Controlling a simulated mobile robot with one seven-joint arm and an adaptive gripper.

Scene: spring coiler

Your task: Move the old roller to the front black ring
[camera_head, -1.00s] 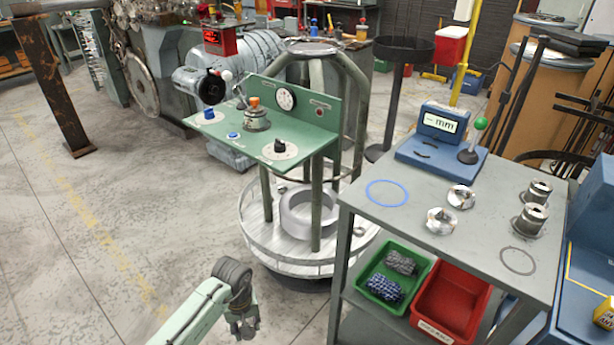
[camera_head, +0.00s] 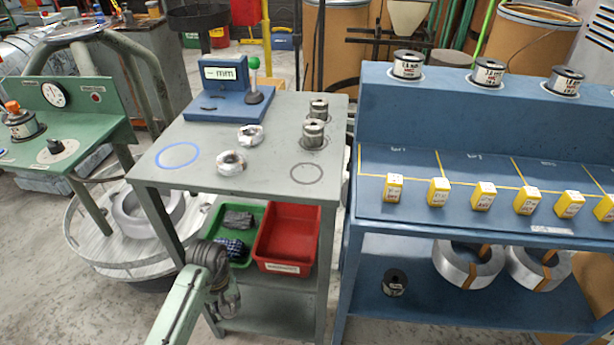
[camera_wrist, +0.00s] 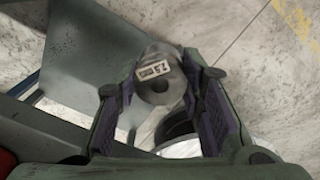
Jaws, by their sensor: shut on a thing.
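The front black ring (camera_head: 307,174) is a thin empty outline on the front right of the tabletop. Behind it two metal rollers (camera_head: 314,134) stand upright, the nearer inside another dark ring.
A blue ring (camera_head: 178,156) and two shiny chucks (camera_head: 231,162) lie on the tabletop. A blue mm gauge (camera_head: 222,100) stands behind. Green (camera_head: 243,243) and red (camera_head: 287,238) bins sit on the shelf below. A blue bench (camera_head: 465,228) stands close on the right.

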